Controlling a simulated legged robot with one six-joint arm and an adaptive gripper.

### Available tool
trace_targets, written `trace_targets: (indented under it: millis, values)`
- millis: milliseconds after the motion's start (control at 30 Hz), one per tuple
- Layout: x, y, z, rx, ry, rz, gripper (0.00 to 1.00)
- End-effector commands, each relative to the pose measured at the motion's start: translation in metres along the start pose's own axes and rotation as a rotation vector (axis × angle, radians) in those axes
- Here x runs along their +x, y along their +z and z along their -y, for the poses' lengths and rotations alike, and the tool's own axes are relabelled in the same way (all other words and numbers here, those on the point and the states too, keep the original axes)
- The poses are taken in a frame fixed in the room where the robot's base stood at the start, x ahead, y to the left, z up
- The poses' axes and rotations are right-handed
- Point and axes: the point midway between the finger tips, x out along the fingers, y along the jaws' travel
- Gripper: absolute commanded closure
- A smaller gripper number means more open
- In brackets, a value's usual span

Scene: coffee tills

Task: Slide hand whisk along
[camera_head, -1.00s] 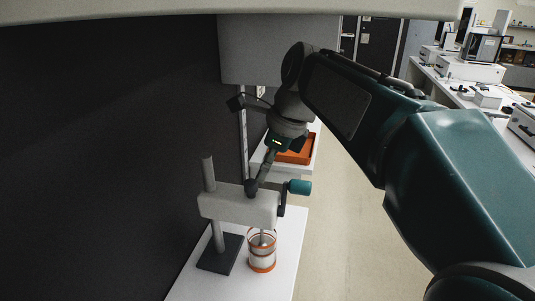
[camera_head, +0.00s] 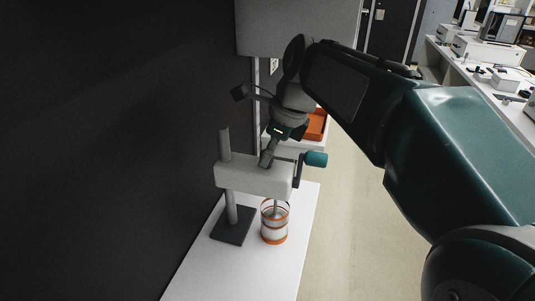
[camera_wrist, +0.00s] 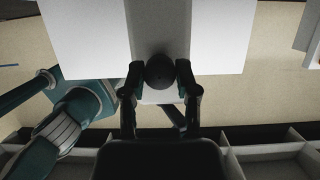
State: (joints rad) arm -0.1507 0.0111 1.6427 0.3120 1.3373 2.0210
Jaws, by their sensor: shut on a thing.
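The hand whisk has a pale block (camera_head: 240,178) on a grey upright post (camera_head: 224,146) with a dark square base (camera_head: 232,226). A crank with a teal handle (camera_head: 316,159) sticks out at its right. A thin shaft goes down into a clear jar with orange bands (camera_head: 274,222); the whisk's lower end is hard to make out. My gripper (camera_head: 265,162) reaches down to the top of the block. In the wrist view, my gripper (camera_wrist: 160,74) is shut on a round dark knob (camera_wrist: 160,70), one finger on each side. The knob is hidden in the head view.
The whisk and jar stand on a white counter (camera_head: 300,255) beside a dark wall panel (camera_head: 110,150). An orange tray (camera_head: 316,125) lies on a pale surface behind my gripper. Open floor (camera_head: 355,220) lies right of the counter. A bench with equipment (camera_head: 490,65) stands far right.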

Motion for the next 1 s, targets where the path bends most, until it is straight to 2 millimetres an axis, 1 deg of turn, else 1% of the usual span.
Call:
trace_targets:
  millis: [33, 1000]
  values:
    - [-0.007, 0.004, 0.002, -0.003, -0.014, 0.010, 1.00]
    - [-0.061, 0.025, 0.001, -0.003, -0.015, 0.014, 1.00]
